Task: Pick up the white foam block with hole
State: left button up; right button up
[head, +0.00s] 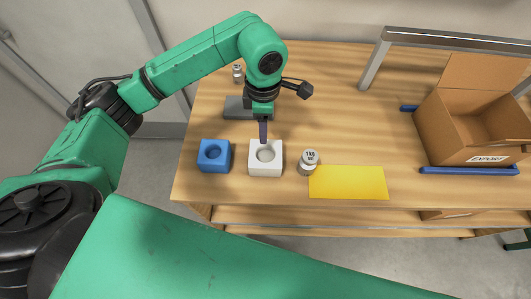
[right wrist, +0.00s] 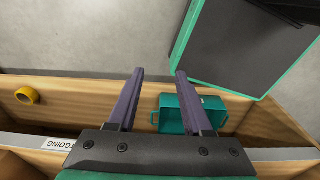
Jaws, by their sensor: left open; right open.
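The white foam block with a round hole (head: 265,167) sits on the wooden table near its front edge in the head view. My left gripper (head: 264,140) points down just above the back edge of this block, its fingers seen nearly edge-on. It holds nothing that I can see, and I cannot tell whether its fingertips touch the block. My right gripper (right wrist: 159,75) is open and empty in the right wrist view, with both purple fingers apart. It does not show clearly in the head view.
A blue block with a hole (head: 214,155) stands left of the white one. A metal weight (head: 308,161) and a yellow sheet (head: 348,183) lie to the right. A cardboard box (head: 455,142) stands farther right. A teal container (right wrist: 172,115) shows below my right fingers.

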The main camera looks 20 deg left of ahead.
aim_at(266, 158)
pick_arm(q)
jog(key=f+p, duration=0.2)
jog(key=f, duration=0.1)
jog(key=f+p, duration=0.1)
jog(key=f, duration=0.1)
jog(key=shift+w+d+f, duration=0.1)
jog(key=shift+d+f, duration=0.1)
jog(key=shift+d, duration=0.05)
jog(key=shift+f, duration=0.2)
jog(key=shift+c, duration=1)
grip_shut()
pick_arm(e)
jog(key=r, duration=0.1)
jog(key=w+r, duration=0.1)
jog(key=r, duration=0.1)
jog(key=shift+w+a, duration=0.15)
jog(key=shift+w, duration=0.2)
